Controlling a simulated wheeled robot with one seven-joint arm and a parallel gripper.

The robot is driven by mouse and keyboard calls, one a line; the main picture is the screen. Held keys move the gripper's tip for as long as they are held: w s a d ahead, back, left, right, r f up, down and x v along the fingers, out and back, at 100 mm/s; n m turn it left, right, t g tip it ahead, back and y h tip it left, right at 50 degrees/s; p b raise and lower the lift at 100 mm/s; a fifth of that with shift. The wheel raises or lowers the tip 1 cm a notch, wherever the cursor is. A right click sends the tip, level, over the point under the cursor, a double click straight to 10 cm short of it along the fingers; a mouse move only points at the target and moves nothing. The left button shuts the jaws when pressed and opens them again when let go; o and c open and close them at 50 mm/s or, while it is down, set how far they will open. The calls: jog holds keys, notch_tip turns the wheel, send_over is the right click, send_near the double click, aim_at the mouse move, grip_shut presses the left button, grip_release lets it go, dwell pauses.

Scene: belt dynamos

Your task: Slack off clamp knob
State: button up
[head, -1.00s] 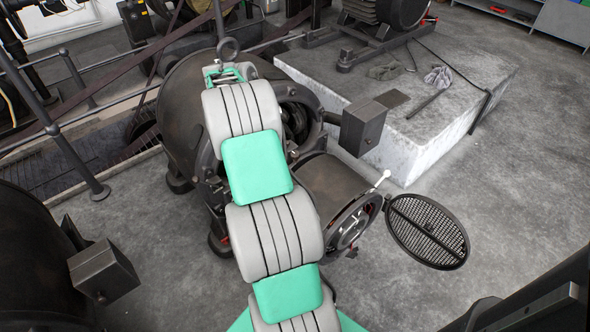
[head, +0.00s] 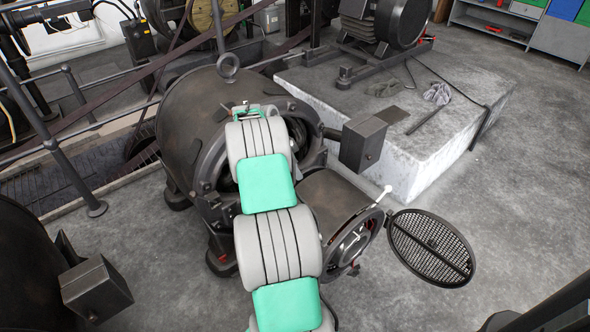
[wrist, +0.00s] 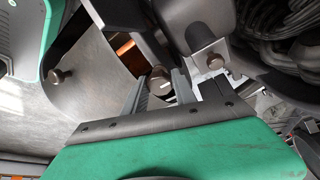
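The large dark dynamo (head: 205,115) stands in the middle of the head view, with my arm across its open front. A small dark brown knob (wrist: 159,79) with a pale mark shows in the wrist view, just beyond and between my gripper's (wrist: 158,88) two grey fingertips. The fingers are apart, and no firm grip on the knob is visible. Contact with it cannot be made out. In the head view, my arm hides the fingers and the knob.
A round mesh cover (head: 430,247) hangs open at the right of the dynamo's lower cylinder (head: 335,205). A dark box (head: 363,143) juts out near my arm. In the wrist view, a metal bracket (wrist: 209,56) and black coils (wrist: 285,35) crowd the fingers' right side.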

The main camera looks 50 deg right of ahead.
grip_shut()
jog(key=shift+n, duration=0.4)
jog(key=n+p, duration=0.1)
jog(key=n, duration=0.2)
jog(key=shift+r+t, duration=0.1)
jog(key=shift+t, duration=0.3)
jog(key=n+t+h+p, duration=0.1)
jog(key=n, duration=0.4)
jog(key=shift+n, duration=0.3)
jog(key=n+t+p, duration=0.1)
jog(key=n, duration=0.3)
jog(key=shift+n, duration=0.3)
jog(key=shift+n+t+y+p, duration=0.3)
jog(key=shift+n+t+p, duration=0.2)
jog(key=shift+n, duration=1.4)
jog(key=shift+o, duration=0.9)
grip_release()
